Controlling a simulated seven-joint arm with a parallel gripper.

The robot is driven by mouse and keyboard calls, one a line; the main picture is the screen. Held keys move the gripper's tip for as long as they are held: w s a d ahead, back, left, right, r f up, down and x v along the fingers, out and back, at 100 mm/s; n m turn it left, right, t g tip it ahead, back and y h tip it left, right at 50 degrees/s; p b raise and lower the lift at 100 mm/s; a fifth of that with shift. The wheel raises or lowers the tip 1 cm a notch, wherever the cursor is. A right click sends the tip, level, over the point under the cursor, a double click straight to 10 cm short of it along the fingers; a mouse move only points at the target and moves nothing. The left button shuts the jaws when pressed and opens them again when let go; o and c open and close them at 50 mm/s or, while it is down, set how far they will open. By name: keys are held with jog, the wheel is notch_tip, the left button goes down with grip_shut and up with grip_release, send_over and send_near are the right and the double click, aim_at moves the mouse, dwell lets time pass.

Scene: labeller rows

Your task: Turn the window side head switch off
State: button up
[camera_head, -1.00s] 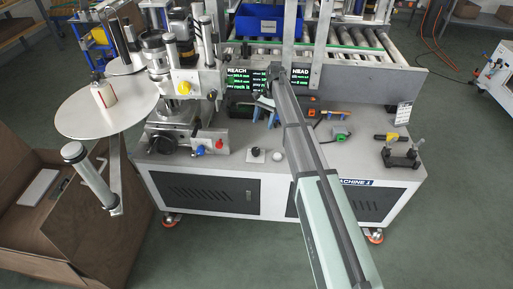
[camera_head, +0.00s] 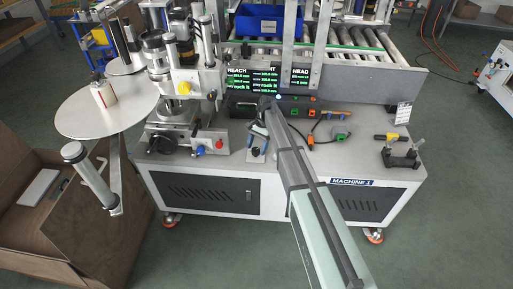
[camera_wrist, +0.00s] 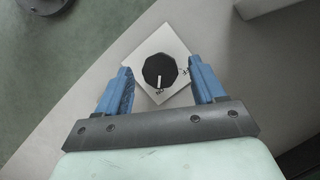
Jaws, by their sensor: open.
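A black, many-sided rotary knob (camera_wrist: 160,71) sits on a square white plate (camera_wrist: 147,45) in the wrist view. I cannot read any label naming this switch. My gripper (camera_wrist: 160,68) is open, with its blue fingers on either side of the knob and gaps between. In the head view my gripper (camera_head: 257,134) is above the white plate (camera_head: 256,154) on the machine's front top; the knob is mostly hidden there. Finger height above the plate is unclear.
Black display screens (camera_head: 268,79) stand behind my gripper. Left of it are a red knob (camera_head: 219,145) and a blue knob (camera_head: 201,150).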

jog(key=shift+s+f, duration=0.1)
jog(key=shift+f, duration=0.15)
jog(key=c, duration=1.1)
jog(key=shift+o, duration=0.2)
